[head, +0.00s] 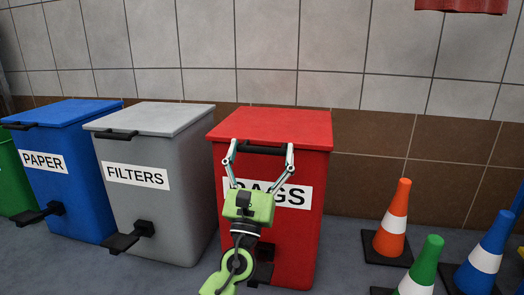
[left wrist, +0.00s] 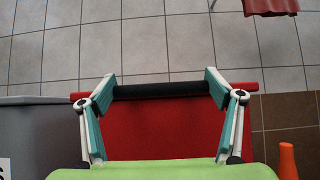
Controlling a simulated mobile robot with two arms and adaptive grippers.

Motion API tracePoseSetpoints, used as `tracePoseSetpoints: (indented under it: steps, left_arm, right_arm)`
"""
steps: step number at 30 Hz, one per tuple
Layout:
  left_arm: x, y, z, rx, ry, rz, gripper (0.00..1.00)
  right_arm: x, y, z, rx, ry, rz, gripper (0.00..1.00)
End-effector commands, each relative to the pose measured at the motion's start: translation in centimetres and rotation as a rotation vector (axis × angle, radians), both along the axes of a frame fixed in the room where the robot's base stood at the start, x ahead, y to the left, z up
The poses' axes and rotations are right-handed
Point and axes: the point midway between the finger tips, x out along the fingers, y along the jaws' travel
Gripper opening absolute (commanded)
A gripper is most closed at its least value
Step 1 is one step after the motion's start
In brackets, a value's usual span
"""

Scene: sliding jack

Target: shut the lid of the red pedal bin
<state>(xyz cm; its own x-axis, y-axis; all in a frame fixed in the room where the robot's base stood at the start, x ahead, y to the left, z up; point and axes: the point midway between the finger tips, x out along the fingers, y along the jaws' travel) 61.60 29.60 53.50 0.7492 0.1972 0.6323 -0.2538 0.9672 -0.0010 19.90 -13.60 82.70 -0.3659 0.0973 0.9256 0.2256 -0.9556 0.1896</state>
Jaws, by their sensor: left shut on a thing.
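The red pedal bin (head: 305,235) stands against the wall, its white label partly hidden by my gripper and ending in "AGS". Its red lid (head: 275,125) lies flat across the top, and I see no gap under it. A black bar handle (head: 262,149) runs along the lid's front edge; it also shows in the left wrist view (left wrist: 160,90). My left gripper (head: 261,146) is shut on this handle, one fingertip near each end. The black pedal (head: 264,270) is partly hidden behind my arm. My right gripper is not in view.
A grey bin (head: 187,200), a blue bin (head: 85,205) and a green bin (head: 8,180) stand to the left. Orange (head: 390,238), green (head: 428,262) and blue (head: 484,262) striped cones stand to the right. A red object (head: 460,5) hangs at the upper right.

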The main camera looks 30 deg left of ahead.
Motion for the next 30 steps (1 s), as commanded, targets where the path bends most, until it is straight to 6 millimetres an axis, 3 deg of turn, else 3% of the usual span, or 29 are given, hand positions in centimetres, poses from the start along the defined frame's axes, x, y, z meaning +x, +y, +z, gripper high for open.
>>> tracePoseSetpoints:
  steps: [1,7,8,9,22,30]
  left_arm:
    - [0.2,-0.4,-1.4,-0.002,0.023,-0.008,0.45]
    - [0.3,-0.4,-1.5,-0.002,0.025,-0.009,0.45]
    - [0.3,-0.4,-1.5,-0.002,0.025,-0.009,0.88]
    - [0.3,-0.4,-1.4,-0.003,0.024,-0.009,0.99]
    - [-0.5,-0.4,-1.5,0.001,0.018,-0.005,1.0]
    - [-4.4,-1.4,-4.8,0.001,0.021,-0.006,1.0]
  right_arm:
    - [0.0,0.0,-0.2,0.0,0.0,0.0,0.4]
    - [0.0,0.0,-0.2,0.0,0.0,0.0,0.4]
    - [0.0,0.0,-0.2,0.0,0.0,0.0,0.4]
    - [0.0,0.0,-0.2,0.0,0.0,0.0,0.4]
    - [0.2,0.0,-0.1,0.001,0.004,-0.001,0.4]
    - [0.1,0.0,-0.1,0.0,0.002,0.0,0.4]
